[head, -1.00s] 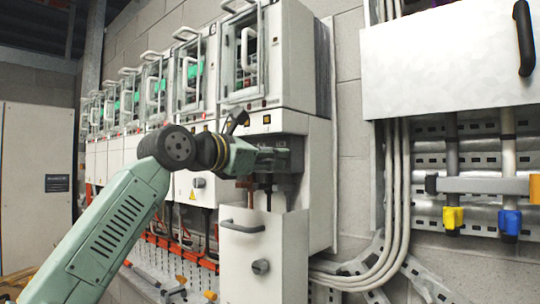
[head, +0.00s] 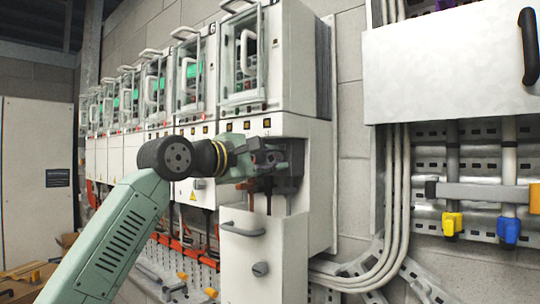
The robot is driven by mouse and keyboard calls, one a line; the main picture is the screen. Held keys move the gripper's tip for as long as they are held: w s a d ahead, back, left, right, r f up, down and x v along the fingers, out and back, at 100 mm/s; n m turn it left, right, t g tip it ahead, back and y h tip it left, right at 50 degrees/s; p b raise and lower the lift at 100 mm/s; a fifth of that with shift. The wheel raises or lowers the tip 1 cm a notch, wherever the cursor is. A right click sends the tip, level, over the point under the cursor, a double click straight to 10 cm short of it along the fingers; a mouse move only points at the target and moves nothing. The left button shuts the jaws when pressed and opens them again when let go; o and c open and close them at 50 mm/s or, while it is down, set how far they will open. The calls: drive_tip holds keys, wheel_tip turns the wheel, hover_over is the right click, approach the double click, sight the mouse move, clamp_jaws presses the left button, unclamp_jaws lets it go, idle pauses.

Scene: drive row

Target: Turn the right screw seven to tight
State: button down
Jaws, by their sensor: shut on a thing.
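The nearest drive unit (head: 293,110) is white, with a clear-windowed door (head: 243,58) above and an open dark recess (head: 292,152) below. My gripper (head: 268,160) reaches into this recess from the left, its fingers dark and small in the head view. It is closed at the right screw, which my fingers and the recess shadow hide, so I cannot see how deep the screw sits. Below the fingers show a copper-coloured piece (head: 247,186) and a dark upright bar (head: 268,195).
A white lower cover (head: 250,265) with a grey handle (head: 242,229) and a knob stands just under my gripper. More drive units (head: 187,75) run away to the left. Grey cables (head: 396,190) and a white wall box (head: 450,65) are on the right.

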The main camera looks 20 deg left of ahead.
drive_tip(key=m+p, duration=0.1)
drive_tip(key=m, duration=0.4)
drive_tip(key=shift+m, duration=2.6)
drive_tip(key=shift+f, duration=0.1)
drive_tip(key=c, duration=1.3)
unclamp_jaws()
drive_tip(key=v, duration=1.2)
